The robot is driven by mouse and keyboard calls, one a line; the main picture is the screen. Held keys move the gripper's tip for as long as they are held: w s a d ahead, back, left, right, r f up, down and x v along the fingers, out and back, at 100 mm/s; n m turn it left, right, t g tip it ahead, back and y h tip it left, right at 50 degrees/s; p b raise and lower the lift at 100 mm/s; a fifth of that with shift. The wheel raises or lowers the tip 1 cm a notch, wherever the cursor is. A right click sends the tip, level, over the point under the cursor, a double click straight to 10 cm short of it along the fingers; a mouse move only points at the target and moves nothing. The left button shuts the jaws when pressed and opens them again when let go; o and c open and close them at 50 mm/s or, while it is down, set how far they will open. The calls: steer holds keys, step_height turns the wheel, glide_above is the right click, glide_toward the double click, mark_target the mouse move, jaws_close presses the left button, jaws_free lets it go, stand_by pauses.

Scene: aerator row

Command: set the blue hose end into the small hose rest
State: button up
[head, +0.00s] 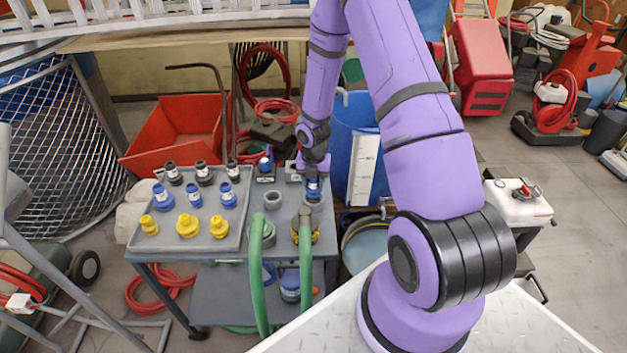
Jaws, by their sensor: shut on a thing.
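My gripper (313,174) points down over the right part of the grey cart top and is shut on a small blue piece (313,187), which looks like the blue hose end. The piece is upright and mostly covered by the gripper from above. A grey ring-shaped rest (313,204) is just below it; I cannot tell whether they touch. A similar grey ring (273,199) stands to the left. Another blue piece (266,162) stands in a dark holder behind. Which of the rings is the small hose rest is unclear.
A tray (240,233) at left holds several black, blue and yellow fittings. Two green hoses (305,275) rise over the cart's front edge, close to the rings. A blue barrel (352,120) stands right behind the gripper. A red bin (170,133) is behind the cart.

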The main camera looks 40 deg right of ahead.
steer(key=shift+f, duration=2.05)
steer(key=o, duration=1.1)
step_height(320, 180, up, 11)
steer(key=shift+r, duration=0.1)
step_height(320, 180, up, 14)
steer(key=s+a+r+m+t+h, duration=0.1)
steer(key=s+a+m+h, duration=0.1)
steer(key=m, duration=0.5)
step_height(320, 180, up, 11)
steer(key=m+t, duration=0.1)
steer(key=m, duration=0.6)
glide_above(314, 189)
steer(key=s+a, duration=0.5)
steer(key=s, duration=0.1)
steer(key=s+a+r+m+t+y, duration=0.1)
steer(key=s+a+r+m, duration=0.2)
steer(key=s+r+m, duration=0.3)
steer(key=s+a+r+m+t+y, duration=0.1)
steer(key=s+a+r+m, duration=0.3)
steer(key=s, duration=0.9)
step_height(314, 189, up, 3)
steer(key=m+t, duration=0.1)
steer(key=m, duration=0.2)
steer(key=shift+f, duration=0.15)
